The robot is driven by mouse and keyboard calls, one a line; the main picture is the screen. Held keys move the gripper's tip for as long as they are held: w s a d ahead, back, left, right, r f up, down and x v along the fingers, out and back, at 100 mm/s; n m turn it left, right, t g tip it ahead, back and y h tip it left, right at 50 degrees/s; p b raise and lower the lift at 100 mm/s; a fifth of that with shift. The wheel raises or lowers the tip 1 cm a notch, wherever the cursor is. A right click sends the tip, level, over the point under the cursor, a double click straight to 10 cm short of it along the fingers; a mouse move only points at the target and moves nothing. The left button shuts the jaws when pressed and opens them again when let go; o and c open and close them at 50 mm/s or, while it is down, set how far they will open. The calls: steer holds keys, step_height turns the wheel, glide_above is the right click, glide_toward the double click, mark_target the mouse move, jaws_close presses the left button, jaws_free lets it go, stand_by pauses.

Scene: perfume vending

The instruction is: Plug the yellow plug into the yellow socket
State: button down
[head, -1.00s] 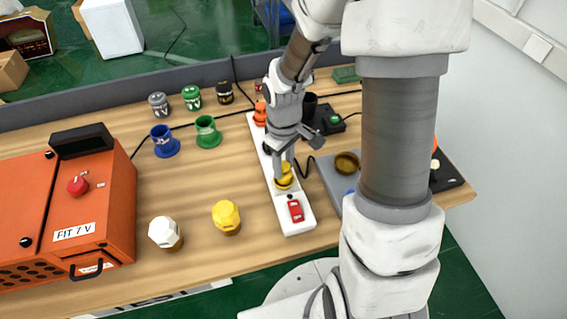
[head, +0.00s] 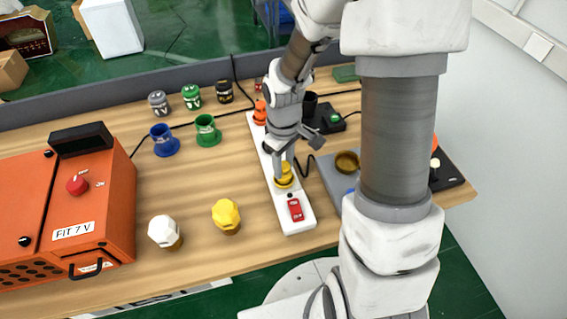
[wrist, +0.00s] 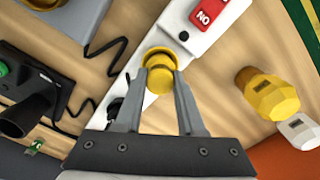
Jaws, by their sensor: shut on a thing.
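The yellow plug (head: 285,169) is held between the fingertips of my gripper (head: 283,163), above the white power strip (head: 266,155). In the wrist view the yellow plug (wrist: 160,80) sits between the two fingers of my gripper (wrist: 160,72), with yellow also showing just beyond it at the strip. A yellow ring or base shows under the plug in the head view, at the strip's near part. The yellow socket is mostly hidden by the plug, and I cannot tell how deep the plug sits.
A red switch (head: 295,210) is at the strip's near end. A yellow faceted knob-like bottle (head: 226,215) and a white one (head: 165,232) stand to the left. An orange machine (head: 95,205) fills the far left. Blue and green cups (head: 207,132) stand behind. A black cable runs nearby.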

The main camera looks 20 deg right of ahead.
stand_by(0.3)
jaws_free()
stand_by(0.4)
steer(key=shift+r, duration=0.1)
steer(key=shift+r+p, duration=2.95)
steer(key=shift+r, duration=0.5)
steer(key=shift+f, duration=0.1)
jaws_close()
